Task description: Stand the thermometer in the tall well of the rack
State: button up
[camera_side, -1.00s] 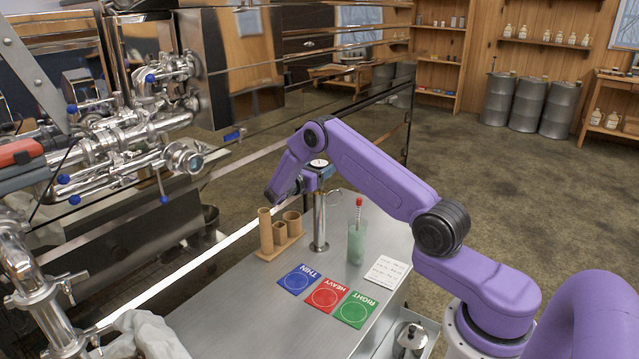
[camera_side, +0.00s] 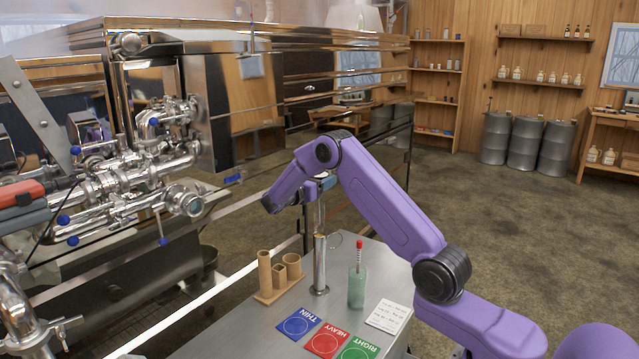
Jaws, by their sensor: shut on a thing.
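My gripper (camera_side: 318,184) is above the bench, shut on the thermometer. The thermometer's thin stem (camera_side: 320,215) hangs down from the jaws, over or partly in the mouth of a tall metal cylinder (camera_side: 320,268); I cannot tell whether its tip is clear of it. Its head is mostly hidden by the gripper. The wooden rack (camera_side: 266,298) stands left of the cylinder with three tube-like wells. The tall well (camera_side: 264,272) is the leftmost, with a shorter one and a wider one beside it. My gripper is above and to the right of the rack.
A glass of green liquid (camera_side: 357,290) with a red-topped rod (camera_side: 359,250) stands right of the cylinder. Blue (camera_side: 298,325), red (camera_side: 326,342) and green (camera_side: 358,350) cards and a white note (camera_side: 389,316) lie in front. A steel evaporator rises behind and left.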

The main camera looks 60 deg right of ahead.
jog(key=w+a+f+n+t+y, duration=0.1)
jog(key=w+a+n+t+y, duration=0.1)
jog(key=w+a+n+t, duration=0.45)
jog(key=n+t+y, duration=0.3)
jog(key=t, duration=0.4)
send_over(263, 253)
jog(key=s+a, duration=0.1)
notch_tip(263, 253, down, 2)
jog(key=shift+f, duration=9.95)
jog(key=o, duration=1)
jog(key=shift+o, duration=0.5)
